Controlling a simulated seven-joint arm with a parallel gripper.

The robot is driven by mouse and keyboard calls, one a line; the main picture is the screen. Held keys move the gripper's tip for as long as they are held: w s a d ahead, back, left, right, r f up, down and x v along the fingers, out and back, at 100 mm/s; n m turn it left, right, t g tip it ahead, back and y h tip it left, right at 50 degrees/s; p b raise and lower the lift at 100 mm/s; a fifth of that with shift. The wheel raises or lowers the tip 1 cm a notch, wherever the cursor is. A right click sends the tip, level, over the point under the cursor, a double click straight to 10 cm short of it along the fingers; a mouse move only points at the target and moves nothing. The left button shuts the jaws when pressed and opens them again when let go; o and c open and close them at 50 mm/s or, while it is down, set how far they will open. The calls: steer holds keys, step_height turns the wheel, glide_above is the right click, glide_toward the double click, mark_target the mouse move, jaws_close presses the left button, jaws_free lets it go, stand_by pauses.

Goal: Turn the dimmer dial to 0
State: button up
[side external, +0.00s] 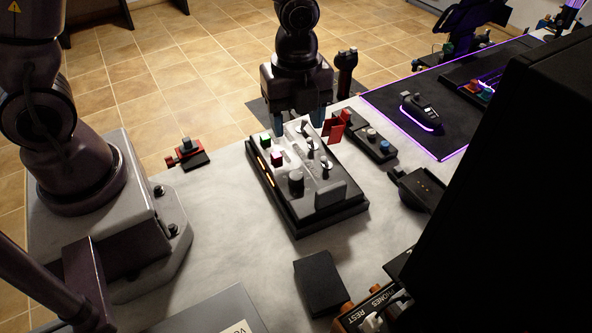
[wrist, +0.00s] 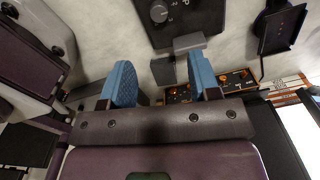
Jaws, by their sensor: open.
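The dark control panel (side external: 290,214) sits on the pale table, with a round black dial (side external: 296,181) near its front left. In the wrist view, the dial (wrist: 158,11) is at the top edge beside white marks, some too small to read; I cannot tell its exact setting. My gripper (side external: 299,120) is above the panel's far end in the side view, apart from the dial. Its blue fingers are spread with nothing between them, and they also show in the wrist view (wrist: 160,78).
The panel has toggle switches (side external: 311,145), a green button (side external: 265,139), a red guard (side external: 333,130) and a grey flap (side external: 330,194). A black block (side external: 320,283) lies in front. A joystick (side external: 346,70) stands behind. A large dark shape fills the right side.

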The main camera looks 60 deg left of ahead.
mark_target(296, 175)
step_height(296, 175, down, 13)
steer(key=shift+r, duration=0.1)
stand_by(0.3)
steer(key=c, duration=0.9)
